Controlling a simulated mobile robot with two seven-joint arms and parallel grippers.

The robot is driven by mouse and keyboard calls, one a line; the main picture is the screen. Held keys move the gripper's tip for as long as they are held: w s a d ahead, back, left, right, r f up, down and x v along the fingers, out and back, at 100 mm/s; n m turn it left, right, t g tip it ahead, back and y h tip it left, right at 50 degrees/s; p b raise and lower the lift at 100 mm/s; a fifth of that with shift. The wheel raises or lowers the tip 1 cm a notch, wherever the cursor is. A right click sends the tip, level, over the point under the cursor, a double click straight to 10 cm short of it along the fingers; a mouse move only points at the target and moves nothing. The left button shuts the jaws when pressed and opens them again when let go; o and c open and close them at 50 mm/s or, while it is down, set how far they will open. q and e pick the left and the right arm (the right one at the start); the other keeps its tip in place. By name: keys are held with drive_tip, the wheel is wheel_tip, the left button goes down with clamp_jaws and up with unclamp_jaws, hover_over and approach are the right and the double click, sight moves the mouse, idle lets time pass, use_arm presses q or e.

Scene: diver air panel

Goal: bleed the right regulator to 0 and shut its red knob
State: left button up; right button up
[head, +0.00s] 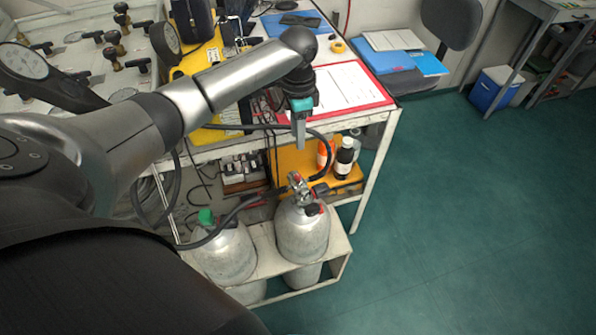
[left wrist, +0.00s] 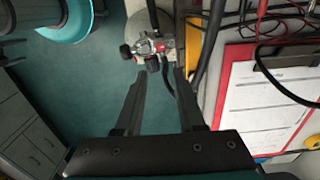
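Two grey cylinders stand in a rack. The right cylinder (head: 302,232) carries a metal regulator (head: 298,186) with small red parts and a dark hose. The left cylinder (head: 224,255) has a green knob (head: 206,216). My left gripper (head: 299,138) points down above the right cylinder's regulator, apart from it. In the left wrist view its two fingers (left wrist: 160,72) are spread and empty, with the regulator (left wrist: 149,50) just beyond the tips. The red knob's setting and the regulator's reading are too small to tell. My right gripper is out of view.
A bench with a red-edged clipboard (head: 345,88) stands behind the cylinders. Bottles (head: 344,157) stand on a yellow shelf below it. Dark hoses (head: 235,212) run near the regulators. A gauge panel (head: 95,60) is at upper left. The green floor (head: 470,220) at right is clear.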

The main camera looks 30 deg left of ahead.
sight(298, 176)
use_arm(q)
wheel_tip(298, 176, down, 15)
drive_tip(key=b, duration=0.4)
clamp_jaws()
idle(0.5)
